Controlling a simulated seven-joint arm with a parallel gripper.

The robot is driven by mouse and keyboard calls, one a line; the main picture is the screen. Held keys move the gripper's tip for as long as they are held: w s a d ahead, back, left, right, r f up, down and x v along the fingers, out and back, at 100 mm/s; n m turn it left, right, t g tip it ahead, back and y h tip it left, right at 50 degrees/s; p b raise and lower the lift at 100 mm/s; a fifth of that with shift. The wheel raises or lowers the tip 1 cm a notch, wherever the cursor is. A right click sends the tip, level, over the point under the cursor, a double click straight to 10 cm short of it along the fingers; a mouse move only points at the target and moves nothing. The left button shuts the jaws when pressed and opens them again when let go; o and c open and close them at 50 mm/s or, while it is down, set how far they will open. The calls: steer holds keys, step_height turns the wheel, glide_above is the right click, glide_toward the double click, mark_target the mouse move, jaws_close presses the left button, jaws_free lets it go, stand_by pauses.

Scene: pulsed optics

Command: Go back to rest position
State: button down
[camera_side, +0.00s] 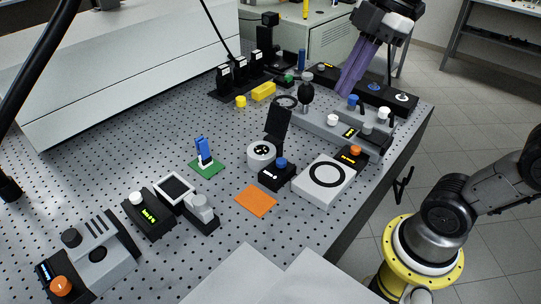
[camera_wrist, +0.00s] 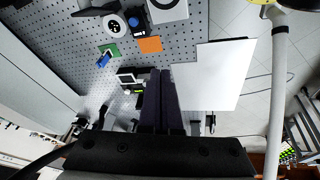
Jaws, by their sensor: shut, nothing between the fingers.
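My gripper (camera_side: 356,68) is at the upper right in the side view, with its long purple fingers pointing down and to the left over the far right part of the perforated table (camera_side: 95,170). The fingers are shut together with nothing between them. In the wrist view the gripper (camera_wrist: 160,75) shows as two dark fingers side by side in the middle of the picture.
An orange square (camera_side: 256,201), a green plate with a blue part (camera_side: 204,155) and a white box with a black ring (camera_side: 324,178) lie mid-table. Several black mounts (camera_side: 240,75) stand at the back. White sheets (camera_side: 300,280) lie at the front edge. Bare table shows at left.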

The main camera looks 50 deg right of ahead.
steer(key=s+d+f+m+t+h, duration=0.3)
steer(key=s+f+m, duration=0.3)
steer(key=f+m, duration=0.4)
steer(key=shift+s+d+f+m, duration=0.3)
steer(key=shift+d+m, duration=0.2)
steer(key=shift+m, duration=1.7)
